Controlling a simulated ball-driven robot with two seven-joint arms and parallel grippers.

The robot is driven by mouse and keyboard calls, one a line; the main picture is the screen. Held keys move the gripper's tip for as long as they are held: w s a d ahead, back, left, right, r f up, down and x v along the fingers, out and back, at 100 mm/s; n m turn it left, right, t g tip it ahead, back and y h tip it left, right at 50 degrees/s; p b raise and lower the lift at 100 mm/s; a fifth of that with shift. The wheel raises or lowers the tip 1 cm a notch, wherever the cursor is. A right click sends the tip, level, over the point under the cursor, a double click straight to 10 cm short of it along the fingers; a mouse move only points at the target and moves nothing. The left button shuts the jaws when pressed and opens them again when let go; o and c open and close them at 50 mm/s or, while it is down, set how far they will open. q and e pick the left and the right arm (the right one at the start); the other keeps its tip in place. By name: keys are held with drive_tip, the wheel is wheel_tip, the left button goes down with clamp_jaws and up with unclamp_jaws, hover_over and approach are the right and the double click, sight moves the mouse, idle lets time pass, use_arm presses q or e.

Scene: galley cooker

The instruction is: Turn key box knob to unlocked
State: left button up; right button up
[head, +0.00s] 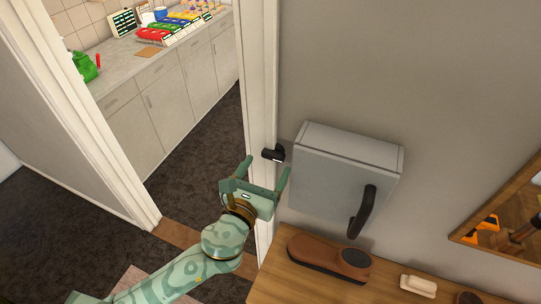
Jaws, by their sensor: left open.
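The key box (345,172) is a grey box mounted on the wall, right of the doorway. A black curved handle (363,212) is on its front face. A small black knob-like piece (272,154) with a pale end sticks out at the box's left side, by the door frame. I cannot tell which of these is the lock knob or how it is set. My left gripper (267,164) is open and empty, its fingertips pointing up just below the small black piece, one to each side of it in the picture. Contact is not clear. My right gripper is out of view.
A wooden shelf (268,292) below the box holds a brown and black device (328,260), a white block (418,286) and a dark round item (468,297). A wood-framed mirror (500,225) hangs at right. The doorway's white frame (262,110) stands close by. A kitchen counter (125,62) lies beyond.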

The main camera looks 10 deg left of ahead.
sight(271, 159)
use_arm(q)
drive_tip(key=shift+w+d, duration=0.2)
drive_tip(key=shift+w, duration=0.7)
drive_tip(key=shift+w+d, duration=0.15)
drive_tip(key=shift+w, duration=0.75)
drive_tip(key=shift+c, duration=0.3)
drive_tip(key=c, duration=0.9)
